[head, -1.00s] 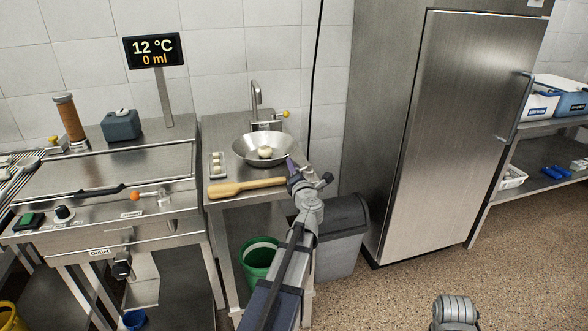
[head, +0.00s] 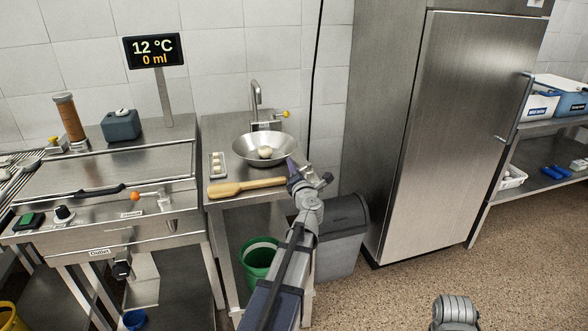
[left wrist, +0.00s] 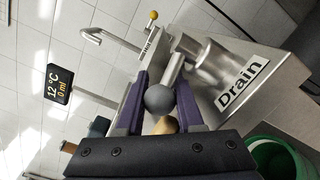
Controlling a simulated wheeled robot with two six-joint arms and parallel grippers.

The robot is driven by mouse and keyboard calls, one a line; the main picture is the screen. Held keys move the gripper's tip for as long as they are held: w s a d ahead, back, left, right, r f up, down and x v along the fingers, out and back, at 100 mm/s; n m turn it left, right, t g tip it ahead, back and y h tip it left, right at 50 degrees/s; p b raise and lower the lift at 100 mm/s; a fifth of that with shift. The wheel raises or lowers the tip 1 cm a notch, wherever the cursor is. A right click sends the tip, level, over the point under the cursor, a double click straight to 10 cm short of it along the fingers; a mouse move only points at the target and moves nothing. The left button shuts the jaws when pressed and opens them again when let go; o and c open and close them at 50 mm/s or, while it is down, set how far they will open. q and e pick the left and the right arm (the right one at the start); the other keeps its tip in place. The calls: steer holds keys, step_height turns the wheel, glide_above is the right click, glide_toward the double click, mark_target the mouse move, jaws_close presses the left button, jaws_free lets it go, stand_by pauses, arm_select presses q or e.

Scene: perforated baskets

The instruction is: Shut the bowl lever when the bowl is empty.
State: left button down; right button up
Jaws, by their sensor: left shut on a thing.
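The steel bowl (head: 243,146) sits on the counter below the tap, and a pale round shape (head: 265,152) shows in its bottom. I cannot tell for sure what that shape is. My left gripper (head: 295,172) is at the bowl's right front side. In the left wrist view, its purple fingers stand on either side of the grey ball knob (left wrist: 160,99) of a metal lever, and it is shut on that knob. A "Drain" label (left wrist: 242,84) is on the steel beside the lever. My right gripper is not clearly in view.
The display (head: 154,51) reads 12 °C and 0 ml. A wooden paddle (head: 246,187) and a small tray of pale pieces (head: 217,165) lie left of the gripper. The tap (head: 257,98) stands behind the bowl. A green bucket (head: 258,257) and grey bin (head: 340,235) stand below.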

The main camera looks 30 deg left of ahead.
arm_select(q)
steer(key=shift+w+a+m+t+h, duration=0.1)
steer(key=shift+a+m+t+h, duration=0.15)
steer(key=shift+m+t+h, duration=0.3)
steer(key=shift+w+a+m+t+h, duration=0.1)
steer(key=shift+w+m+t+h, duration=0.15)
steer(key=shift+m+t+h, duration=0.35)
steer(key=shift+w+m+t+h, duration=0.25)
steer(key=shift+m+h, duration=0.1)
steer(key=shift+h, duration=0.4)
steer(key=c, duration=0.8)
jaws_free()
steer(key=shift+s, duration=0.1)
steer(key=shift+v, duration=3.9)
